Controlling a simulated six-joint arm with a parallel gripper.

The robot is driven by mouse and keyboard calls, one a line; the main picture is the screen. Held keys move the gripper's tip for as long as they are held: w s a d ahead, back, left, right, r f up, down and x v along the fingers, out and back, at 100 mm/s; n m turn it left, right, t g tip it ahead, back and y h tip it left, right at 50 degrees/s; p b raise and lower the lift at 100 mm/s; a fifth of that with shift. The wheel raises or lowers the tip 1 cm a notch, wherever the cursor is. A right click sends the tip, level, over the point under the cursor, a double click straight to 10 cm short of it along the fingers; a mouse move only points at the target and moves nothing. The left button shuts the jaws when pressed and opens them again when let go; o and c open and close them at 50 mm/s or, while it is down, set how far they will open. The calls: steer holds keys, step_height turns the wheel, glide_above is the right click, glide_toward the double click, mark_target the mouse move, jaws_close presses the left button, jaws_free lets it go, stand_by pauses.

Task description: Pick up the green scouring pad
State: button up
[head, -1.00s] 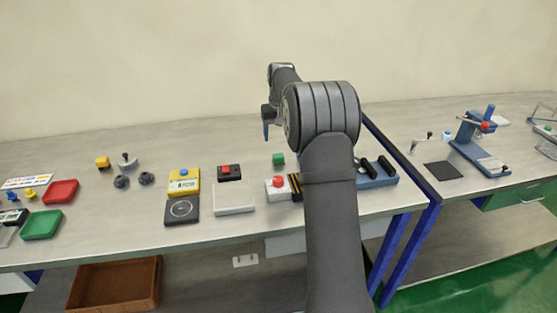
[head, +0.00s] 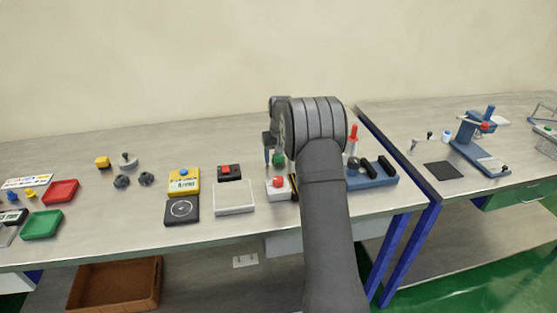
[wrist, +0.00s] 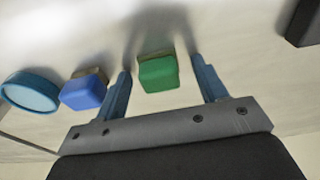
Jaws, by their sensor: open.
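The green scouring pad (wrist: 158,73) is a small green block with a brownish layer along one edge. In the wrist view it lies between the two blue fingers of my gripper (wrist: 161,69), with a visible gap on each side. My gripper is open and holds nothing. In the head view the pad (head: 278,158) shows on the bench just beside my gripper (head: 268,152), partly hidden by my arm.
In the wrist view a blue block (wrist: 84,91) lies close outside the left finger, with a round blue dish (wrist: 30,93) beyond. A dark object (wrist: 305,24) sits upper right. In the head view a red-button box (head: 278,187) and a black box (head: 229,172) stand nearby.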

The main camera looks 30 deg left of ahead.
steer(key=c, duration=1.1)
steer(key=shift+o, duration=0.2)
steer(key=shift+r, duration=0.15)
steer(key=shift+r, duration=0.35)
steer(key=r, duration=0.3)
steer(key=shift+d+r, duration=0.2)
steer(key=shift+r, duration=0.15)
steer(key=w+d+r, duration=0.1)
steer(key=d+r, duration=0.5)
steer(key=d, duration=0.5)
steer(key=shift+w+r, duration=0.2)
steer(key=shift+w, duration=0.2)
steer(key=shift+d, duration=0.1)
steer(key=o, duration=0.3)
steer(key=shift+c, duration=1.1)
